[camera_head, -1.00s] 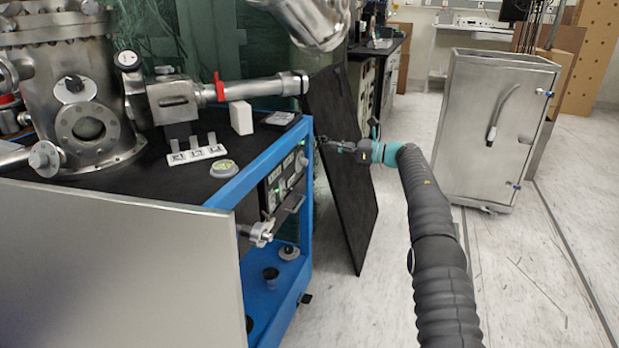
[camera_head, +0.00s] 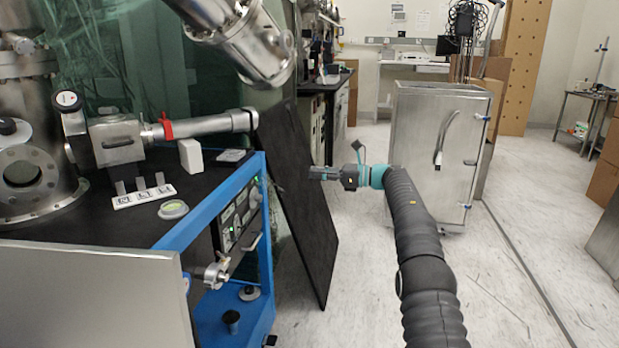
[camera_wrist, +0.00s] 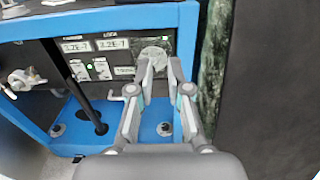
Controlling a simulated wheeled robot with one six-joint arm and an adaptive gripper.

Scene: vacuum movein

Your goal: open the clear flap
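In the head view my gripper (camera_head: 314,173) is at the end of my arm, to the right of the blue-framed cart and in front of a leaning black board. In the wrist view my gripper (camera_wrist: 158,66) points at the cart's instrument panel (camera_wrist: 108,70), its two fingers apart with nothing clearly held. A pale, roundish patch (camera_wrist: 154,54) shows on the panel beyond the fingertips; I cannot tell whether it is the clear flap. The panel also shows in the head view (camera_head: 240,216), seen at a slant. No clear flap can be made out there.
The blue cart frame (camera_head: 208,212) carries a black top with steel vacuum parts. The black board (camera_head: 300,200) leans beside the cart, close to my gripper. A steel cabinet (camera_head: 420,150) stands behind my arm.

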